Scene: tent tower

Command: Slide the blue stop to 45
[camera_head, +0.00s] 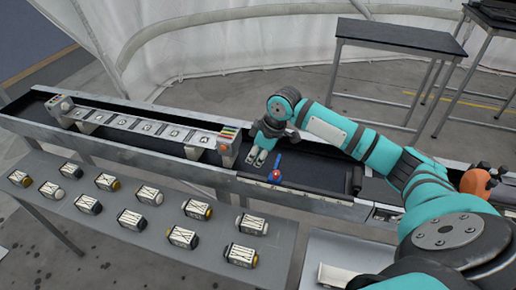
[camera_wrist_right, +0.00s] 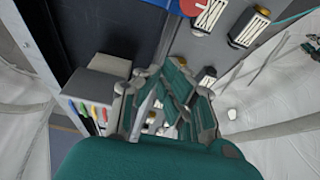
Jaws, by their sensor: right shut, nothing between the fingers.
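The blue stop (camera_head: 278,162) stands on the dark bed of the long metal trough, with a red round part (camera_head: 275,175) at its near end by the front rail. My right gripper (camera_head: 260,158) is shut and empty, just left of the blue stop and apart from it. In the right wrist view the gripper (camera_wrist_right: 175,95) is below the red part (camera_wrist_right: 193,5), and a sliver of blue (camera_wrist_right: 165,3) shows at the top edge. Scale numbers on the rail are too small to read. My left gripper is not in view.
A grey slotted rack (camera_head: 150,128) with a block bearing coloured strips (camera_head: 228,136) stands left of my gripper. Several small labelled cylinders (camera_head: 183,237) lie on the grey front table (camera_head: 150,250). An orange object (camera_head: 477,181) is at the right. Dark tables stand behind.

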